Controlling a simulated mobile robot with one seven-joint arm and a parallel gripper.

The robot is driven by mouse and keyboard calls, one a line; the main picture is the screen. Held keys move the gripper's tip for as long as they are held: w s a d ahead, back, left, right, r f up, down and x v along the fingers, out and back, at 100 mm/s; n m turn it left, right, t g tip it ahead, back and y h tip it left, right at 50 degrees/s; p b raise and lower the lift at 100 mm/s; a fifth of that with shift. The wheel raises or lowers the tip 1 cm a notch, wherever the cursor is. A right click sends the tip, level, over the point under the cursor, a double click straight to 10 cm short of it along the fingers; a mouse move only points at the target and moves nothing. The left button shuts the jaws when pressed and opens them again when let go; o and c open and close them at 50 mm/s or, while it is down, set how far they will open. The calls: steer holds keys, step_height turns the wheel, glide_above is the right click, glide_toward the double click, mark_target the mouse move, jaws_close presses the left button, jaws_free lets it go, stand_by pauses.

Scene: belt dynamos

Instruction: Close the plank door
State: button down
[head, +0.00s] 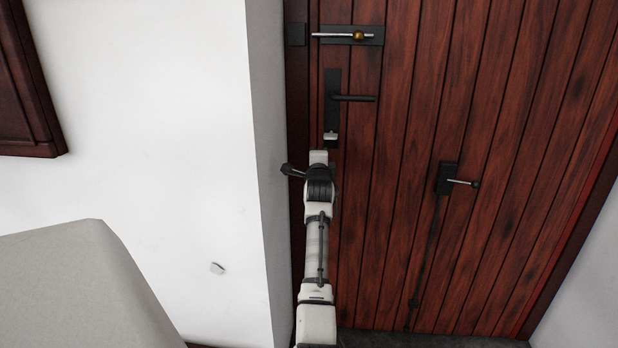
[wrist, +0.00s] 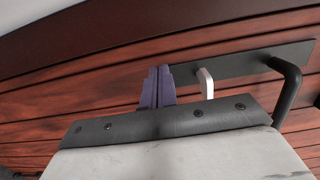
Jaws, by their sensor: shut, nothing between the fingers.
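The plank door (head: 405,130) is dark red-brown wood and fills the right half of the head view. Its left edge lies close along the dark frame; I cannot tell whether it is fully flush. A black handle plate with a lever (head: 355,98) is near that edge, with a small pale turn piece (head: 330,137) at its lower end. My gripper (wrist: 157,72) is shut and empty, its purple fingers close to the planks beside the plate's end and the pale piece (wrist: 205,82). I cannot tell whether they touch. In the head view, my wrist hides the fingers.
A lower latch (head: 447,179) with a long rod is at right. A white wall (head: 150,170) and a grey block (head: 75,285) are at left.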

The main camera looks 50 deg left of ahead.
steer(key=b+v, duration=0.2)
steer(key=v, duration=0.7)
steer(key=shift+s+a+f+b, duration=0.25)
steer(key=shift+s+b, duration=0.15)
